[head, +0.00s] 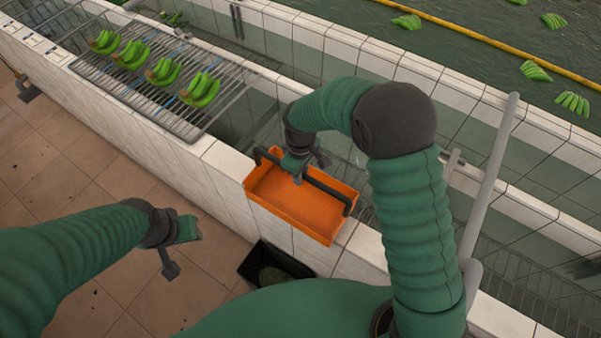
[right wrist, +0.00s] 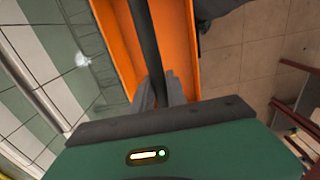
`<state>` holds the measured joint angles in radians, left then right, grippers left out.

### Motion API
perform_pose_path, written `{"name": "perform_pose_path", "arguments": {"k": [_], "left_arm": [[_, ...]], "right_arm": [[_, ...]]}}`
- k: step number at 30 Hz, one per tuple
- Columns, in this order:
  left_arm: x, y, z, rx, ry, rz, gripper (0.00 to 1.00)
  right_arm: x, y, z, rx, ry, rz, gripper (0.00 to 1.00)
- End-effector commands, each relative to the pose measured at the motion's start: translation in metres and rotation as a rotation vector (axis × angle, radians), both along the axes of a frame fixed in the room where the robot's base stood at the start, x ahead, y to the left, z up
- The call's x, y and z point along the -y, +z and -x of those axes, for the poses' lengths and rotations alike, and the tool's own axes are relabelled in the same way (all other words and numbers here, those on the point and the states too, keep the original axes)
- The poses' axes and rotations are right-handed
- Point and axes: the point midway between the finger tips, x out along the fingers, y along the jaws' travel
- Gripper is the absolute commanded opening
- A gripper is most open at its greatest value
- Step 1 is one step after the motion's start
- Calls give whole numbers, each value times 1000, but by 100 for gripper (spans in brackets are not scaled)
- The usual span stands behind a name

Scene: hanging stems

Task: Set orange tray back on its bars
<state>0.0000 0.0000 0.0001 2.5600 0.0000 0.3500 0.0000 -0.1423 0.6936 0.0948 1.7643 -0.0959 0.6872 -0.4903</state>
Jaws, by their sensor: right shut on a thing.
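The orange tray (head: 296,208) is a shallow open box with a dark handle bar (head: 327,189) running along over it. It hangs at the tiled wall in the middle of the head view and looks empty. My right gripper (head: 298,177) is shut on the handle bar; in the right wrist view its fingers (right wrist: 160,92) close around the dark bar (right wrist: 147,50), with the orange tray (right wrist: 182,45) behind. My left gripper (head: 184,240) is over the floor at the left, apart from the tray; its jaw opening is unclear. Bars under the tray are hidden or cannot be told.
A metal rack (head: 150,85) with several green banana bunches (head: 163,71) lies across the trough at the upper left. A black crate (head: 272,268) stands on the floor by the wall. A grey pipe (head: 492,170) rises at the right. Water with floating bananas is beyond.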

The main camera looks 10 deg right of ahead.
Motion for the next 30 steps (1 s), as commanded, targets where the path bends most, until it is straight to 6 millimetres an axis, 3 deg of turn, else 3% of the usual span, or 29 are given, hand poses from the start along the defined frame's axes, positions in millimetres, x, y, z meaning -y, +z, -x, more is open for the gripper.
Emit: {"name": "perform_pose_path", "arguments": {"k": [8,30], "left_arm": [[0,2,0,0,0,0,39],[0,42,0,0,0,0,39]], "right_arm": [[0,3,-1,2,0,-1,0],[0,52,-1,1,0,0,0]]}}
